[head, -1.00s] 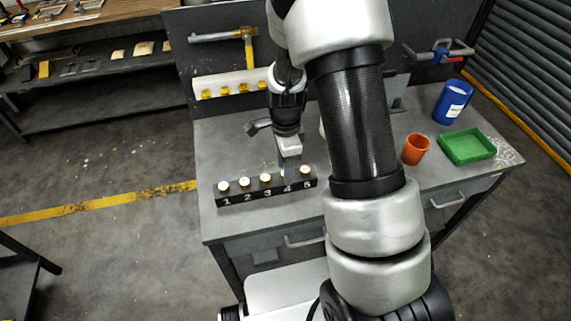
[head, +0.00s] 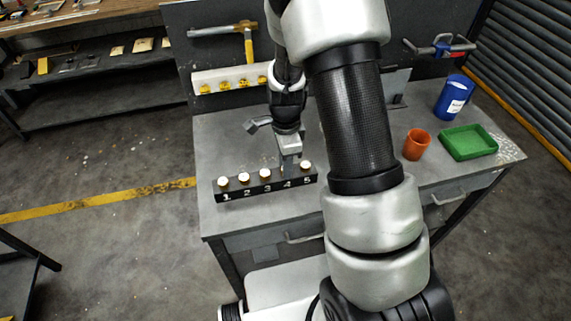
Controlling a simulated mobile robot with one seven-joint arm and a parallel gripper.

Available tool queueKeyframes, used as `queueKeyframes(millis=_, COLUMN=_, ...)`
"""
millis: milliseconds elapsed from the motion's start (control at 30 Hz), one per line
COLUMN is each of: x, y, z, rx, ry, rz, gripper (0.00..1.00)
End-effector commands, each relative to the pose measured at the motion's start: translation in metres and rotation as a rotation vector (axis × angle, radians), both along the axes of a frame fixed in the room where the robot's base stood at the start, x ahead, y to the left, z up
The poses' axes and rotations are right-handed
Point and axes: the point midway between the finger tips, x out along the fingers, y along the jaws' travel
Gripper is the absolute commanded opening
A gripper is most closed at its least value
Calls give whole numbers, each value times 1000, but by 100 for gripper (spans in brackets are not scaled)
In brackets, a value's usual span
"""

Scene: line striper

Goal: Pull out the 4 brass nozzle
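A black block (head: 236,194) with white numbers 1 to 5 lies near the front edge of the grey bench. White-topped brass nozzles stand upright at number 1 (head: 223,182), number 2 (head: 244,178), number 3 (head: 265,173) and number 5 (head: 306,167). My gripper (head: 289,171) points down at slot 4, between nozzles 3 and 5. Its fingers hide nozzle 4, so I cannot see whether they are closed on it.
An orange cup (head: 416,144), a green tray (head: 468,143) and a blue can (head: 454,97) stand on the bench's right side. A hammer (head: 248,42) hangs on the back panel above a pale rack (head: 206,78) with yellow pieces. My arm hides the bench middle.

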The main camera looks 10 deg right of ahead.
Motion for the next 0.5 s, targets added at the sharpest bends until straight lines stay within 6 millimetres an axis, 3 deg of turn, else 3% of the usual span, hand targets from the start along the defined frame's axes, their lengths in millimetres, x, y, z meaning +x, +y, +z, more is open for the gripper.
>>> queueKeyframes(millis=100, x=0, y=0, z=0, rx=0, ry=0, rz=0, gripper=3)
queueKeyframes(millis=500, x=0, y=0, z=4, rx=0, ry=0, rz=1, gripper=3)
